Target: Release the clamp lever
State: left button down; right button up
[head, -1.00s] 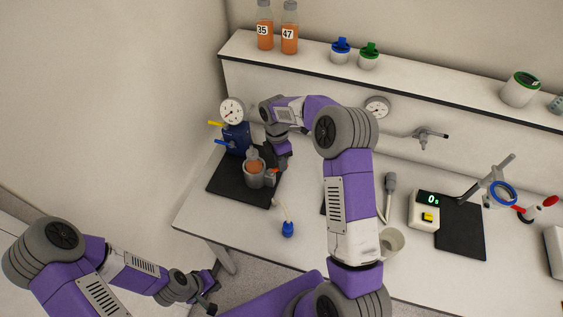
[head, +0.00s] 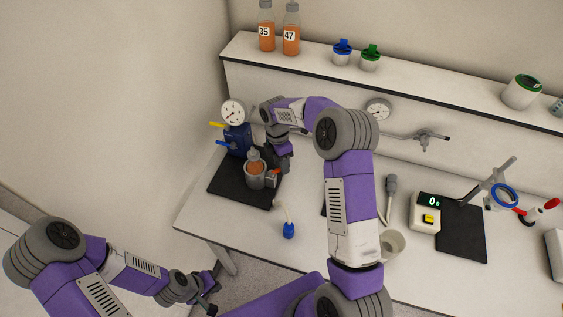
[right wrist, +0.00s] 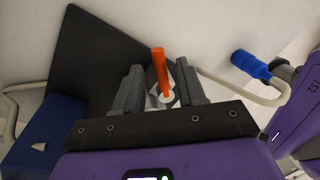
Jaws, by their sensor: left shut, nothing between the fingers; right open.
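The clamp lever (right wrist: 158,72) is an orange-red bar in the right wrist view. It stands between the two grey fingers of my right gripper (right wrist: 168,88), which is open with a gap on both sides of it. In the head view a small red piece of the lever (head: 274,172) shows at the right side of a grey cup-shaped holder (head: 256,181). My left gripper (head: 209,291) is shut and empty, low at the left, off the table.
A blue device (head: 237,141) with yellow and blue handles and a gauge (head: 233,112) stands behind the holder on a black mat (head: 228,190). A blue plug (head: 289,230) lies in front.

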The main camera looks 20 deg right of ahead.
notch_tip(320, 180, up, 7)
jog(key=w, duration=0.1)
jog(key=shift+w+r, duration=0.2)
dwell(0.5)
